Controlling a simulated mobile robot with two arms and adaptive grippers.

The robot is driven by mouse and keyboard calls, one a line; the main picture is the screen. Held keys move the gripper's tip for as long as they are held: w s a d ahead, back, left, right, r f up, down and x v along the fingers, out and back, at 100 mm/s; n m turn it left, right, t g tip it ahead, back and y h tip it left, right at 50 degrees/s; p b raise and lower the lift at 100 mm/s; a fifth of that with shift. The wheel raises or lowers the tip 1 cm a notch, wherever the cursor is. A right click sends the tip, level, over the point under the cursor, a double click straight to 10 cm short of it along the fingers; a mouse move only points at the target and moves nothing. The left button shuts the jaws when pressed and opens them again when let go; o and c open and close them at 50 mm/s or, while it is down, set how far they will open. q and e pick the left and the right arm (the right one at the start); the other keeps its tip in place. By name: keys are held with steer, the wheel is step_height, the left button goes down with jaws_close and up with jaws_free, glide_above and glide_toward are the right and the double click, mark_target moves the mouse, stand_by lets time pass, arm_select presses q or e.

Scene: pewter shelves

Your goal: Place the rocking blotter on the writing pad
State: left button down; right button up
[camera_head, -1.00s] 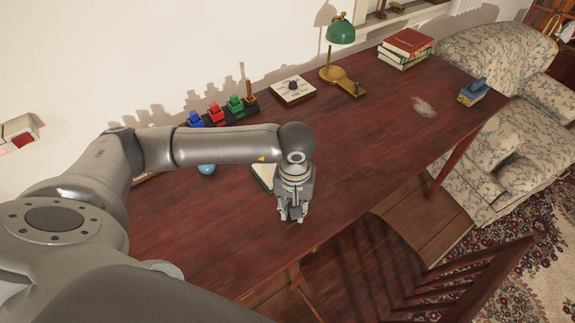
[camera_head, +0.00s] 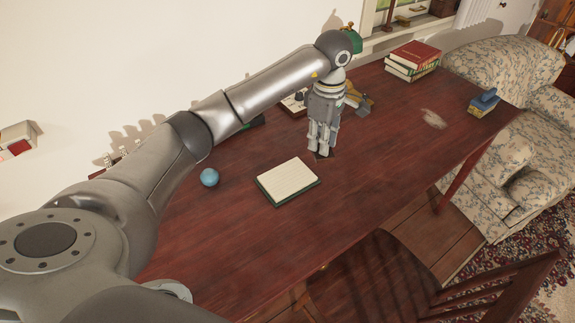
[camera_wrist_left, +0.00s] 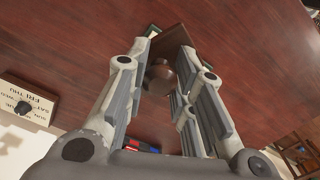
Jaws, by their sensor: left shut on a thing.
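The writing pad (camera_head: 288,178), pale and lined with a green edge, lies flat near the middle of the desk. My left gripper (camera_head: 320,147) points down over the desk, to the right of and beyond the pad. It is shut on the rocking blotter (camera_wrist_left: 181,44), a brown wooden thing with a round knob between the fingers in the left wrist view. In the head view the fingers hide most of the blotter; only a dark sliver shows at the tips. I cannot tell whether it touches the desk. My right gripper is out of view.
A blue ball (camera_head: 209,177) lies left of the pad. A green lamp (camera_head: 351,40) stands behind my gripper. A day calendar (camera_wrist_left: 28,101) shows in the wrist view. Books (camera_head: 412,60) are stacked at the back right. The desk (camera_head: 235,235) is clear in front of the pad.

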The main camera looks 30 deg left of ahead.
arm_select(q)
steer(key=s+a+f, duration=0.1)
steer(key=a+f, duration=0.1)
steer(key=s+a+f+p, duration=0.1)
steer(key=a+f, duration=0.1)
steer(key=s+a+f, duration=0.1)
steer(key=a+f, duration=0.1)
steer(key=shift+a, duration=0.3)
steer(key=shift+a+f, duration=0.4)
steer(key=shift+f, duration=0.05)
steer(key=f, duration=0.1)
steer(key=f+p, duration=0.1)
steer(key=f, duration=0.1)
steer(key=shift+s+a+p, duration=0.2)
steer(key=shift+s+p, duration=0.05)
steer(key=shift+p, duration=0.1)
steer(key=shift+w+f, duration=0.1)
steer(key=shift+f, duration=0.2)
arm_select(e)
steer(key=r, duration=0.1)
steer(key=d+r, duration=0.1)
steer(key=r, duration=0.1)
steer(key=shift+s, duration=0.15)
